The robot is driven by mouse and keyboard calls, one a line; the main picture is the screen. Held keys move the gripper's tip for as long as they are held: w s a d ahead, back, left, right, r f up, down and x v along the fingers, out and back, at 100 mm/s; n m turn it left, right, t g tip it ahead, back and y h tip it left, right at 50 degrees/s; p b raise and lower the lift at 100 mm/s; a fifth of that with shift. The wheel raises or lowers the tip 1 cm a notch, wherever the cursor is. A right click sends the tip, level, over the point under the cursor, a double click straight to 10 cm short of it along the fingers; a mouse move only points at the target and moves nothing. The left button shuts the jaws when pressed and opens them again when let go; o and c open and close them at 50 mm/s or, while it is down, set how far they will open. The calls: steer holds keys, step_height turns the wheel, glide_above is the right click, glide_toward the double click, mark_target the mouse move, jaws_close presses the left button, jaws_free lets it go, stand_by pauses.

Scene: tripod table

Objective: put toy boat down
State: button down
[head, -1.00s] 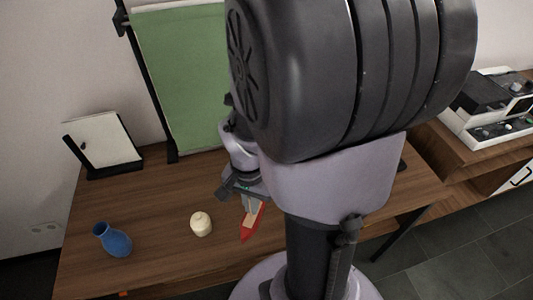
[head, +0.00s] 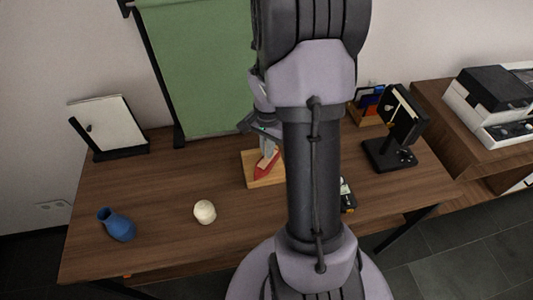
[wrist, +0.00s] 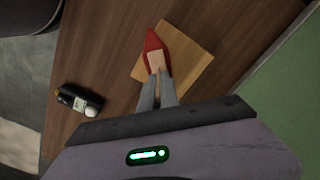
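The toy boat (head: 266,165) has a red hull and a pale wooden upper part. In the wrist view the boat (wrist: 154,42) points away from my gripper (wrist: 157,82), whose two grey fingers are closed on its wooden part. In the head view my gripper (head: 267,147) is at the boat's far end, partly hidden behind my arm. The boat is over a light wooden square board (head: 250,178), which also shows in the wrist view (wrist: 195,62). I cannot tell whether the hull touches the board.
A blue vase (head: 117,225) and a cream round object (head: 205,212) stand on the left of the brown table (head: 160,195). A black-and-white item (wrist: 76,101) lies near my column. A black stand (head: 390,150) is at the right. The left-middle tabletop is clear.

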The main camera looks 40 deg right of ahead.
steer(key=shift+f, duration=0.9)
steer(key=shift+r, duration=0.25)
steer(key=c, duration=2)
jaws_free()
steer(key=shift+f, duration=0.25)
steer(key=shift+c, duration=0.2)
steer(key=o, duration=0.4)
steer(key=shift+r, duration=0.1)
steer(key=shift+o, duration=0.2)
step_height(320, 180, up, 12)
steer(key=p, duration=0.5)
steer(key=shift+r, duration=0.2)
steer(key=a+r+n+t, duration=0.2)
steer(key=a+r+n, duration=0.2)
steer(key=a+r, duration=0.5)
steer(key=s+a+r+n+t+y, duration=0.1)
steer(key=s+a+r+n+t, duration=0.1)
steer(key=s+a, duration=0.3)
steer(key=s+a+r+n+t+y, duration=0.1)
steer(key=s+a+r+n, duration=0.3)
steer(key=a, duration=0.9)
steer(key=shift+s+r+n+t, duration=0.15)
steer(key=shift+s+n+t, duration=0.25)
steer(key=shift+s+n, duration=0.15)
